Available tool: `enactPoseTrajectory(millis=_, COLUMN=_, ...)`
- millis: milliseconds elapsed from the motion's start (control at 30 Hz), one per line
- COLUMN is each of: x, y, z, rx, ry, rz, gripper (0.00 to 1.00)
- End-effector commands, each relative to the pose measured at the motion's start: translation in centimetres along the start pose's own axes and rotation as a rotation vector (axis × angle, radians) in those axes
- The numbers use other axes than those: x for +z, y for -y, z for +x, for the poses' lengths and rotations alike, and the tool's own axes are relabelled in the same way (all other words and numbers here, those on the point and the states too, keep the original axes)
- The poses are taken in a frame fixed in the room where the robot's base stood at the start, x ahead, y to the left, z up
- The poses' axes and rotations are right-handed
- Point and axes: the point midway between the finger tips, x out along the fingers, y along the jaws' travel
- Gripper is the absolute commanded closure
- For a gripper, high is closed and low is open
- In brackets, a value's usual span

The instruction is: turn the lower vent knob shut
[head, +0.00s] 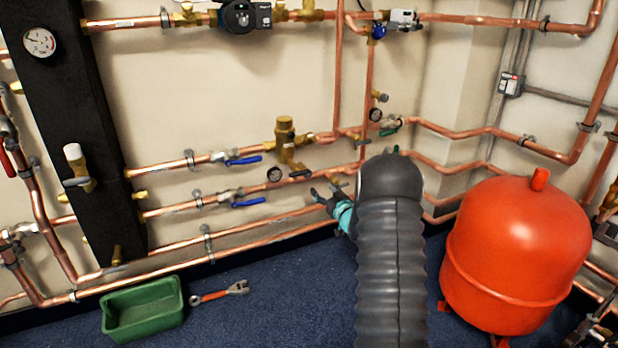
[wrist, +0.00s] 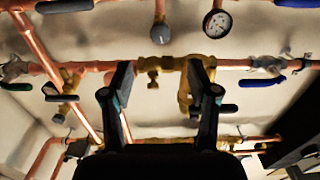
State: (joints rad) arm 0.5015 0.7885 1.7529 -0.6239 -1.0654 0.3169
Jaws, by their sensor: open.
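My gripper (head: 332,198) is open and empty at the lower pipes in the head view, where my arm hides part of what lies behind it. In the wrist view its two dark fingers (wrist: 163,80) stand wide apart. I cannot tell for sure that this is the lower vent knob. No contact is visible. In the head view another small grey knob (head: 382,97) sits on a brass fitting higher up at the right.
A gauge (wrist: 217,22) and a blue valve handle (wrist: 275,80) are near the fingers in the wrist view. An orange-red tank (head: 515,250) stands right of my arm. A green bin (head: 143,308) and a wrench (head: 220,293) lie on the blue floor.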

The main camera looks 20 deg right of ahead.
Motion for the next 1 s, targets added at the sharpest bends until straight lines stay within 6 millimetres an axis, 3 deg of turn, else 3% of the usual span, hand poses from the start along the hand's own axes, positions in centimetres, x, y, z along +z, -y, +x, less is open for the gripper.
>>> enactPoseTrajectory(millis=500, x=0.1, y=0.1, z=9.1, rx=0.000, ry=0.001, rz=-0.001, gripper=0.40)
enactPoseTrajectory(millis=700, x=0.0, y=0.0, z=10.9, rx=0.000, ry=0.001, rz=0.000, gripper=0.40)
enactPoseTrajectory(millis=1000, x=0.0, y=0.0, z=11.5, rx=0.001, ry=0.002, rz=0.000, gripper=0.40)
